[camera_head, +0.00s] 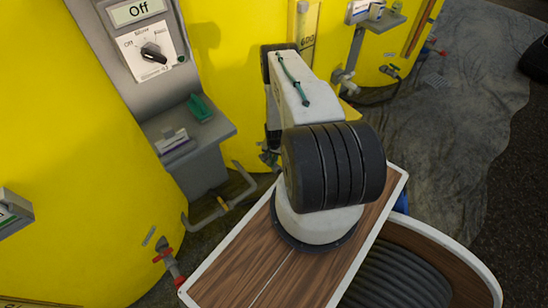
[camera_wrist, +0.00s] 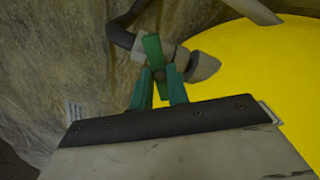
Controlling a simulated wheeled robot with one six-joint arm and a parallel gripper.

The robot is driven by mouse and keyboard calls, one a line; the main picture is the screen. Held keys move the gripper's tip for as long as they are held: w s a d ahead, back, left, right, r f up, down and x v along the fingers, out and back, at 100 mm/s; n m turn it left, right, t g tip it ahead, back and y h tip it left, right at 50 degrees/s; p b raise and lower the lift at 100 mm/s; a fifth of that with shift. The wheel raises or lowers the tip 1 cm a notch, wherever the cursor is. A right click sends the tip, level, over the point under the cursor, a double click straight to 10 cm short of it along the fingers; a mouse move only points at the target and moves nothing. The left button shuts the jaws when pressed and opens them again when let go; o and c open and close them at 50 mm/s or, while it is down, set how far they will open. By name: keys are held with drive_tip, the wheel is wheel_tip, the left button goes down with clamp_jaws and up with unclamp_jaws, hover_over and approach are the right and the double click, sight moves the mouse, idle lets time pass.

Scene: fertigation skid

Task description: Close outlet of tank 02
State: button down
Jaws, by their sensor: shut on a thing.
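In the wrist view my gripper (camera_wrist: 160,76) has its two green fingers closed around a green valve handle (camera_wrist: 153,48). The handle stands on a grey outlet valve (camera_wrist: 203,67) beside a yellow tank (camera_wrist: 262,62). A dark curved pipe (camera_wrist: 122,35) runs up from the valve. In the head view my arm hides the gripper and the gripped handle. I cannot read a tank number in either view.
Yellow tanks (camera_head: 235,60) line the back. A grey control cabinet (camera_head: 155,95) shows "Off". A red-handled valve (camera_head: 165,257) sits low on the left tank. Grey pipework (camera_head: 220,207) runs near the floor. A crumpled grey sheet (camera_head: 440,120) covers floor at right.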

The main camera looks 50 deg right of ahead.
sight(274, 159)
drive_tip(key=m, duration=0.3)
drive_tip(key=shift+m, duration=2.1)
drive_tip(key=c, duration=1.4)
unclamp_jaws()
drive_tip(key=shift+o, duration=0.2)
wheel_tip(274, 159, up, 8)
drive_tip(key=shift+f, duration=0.1)
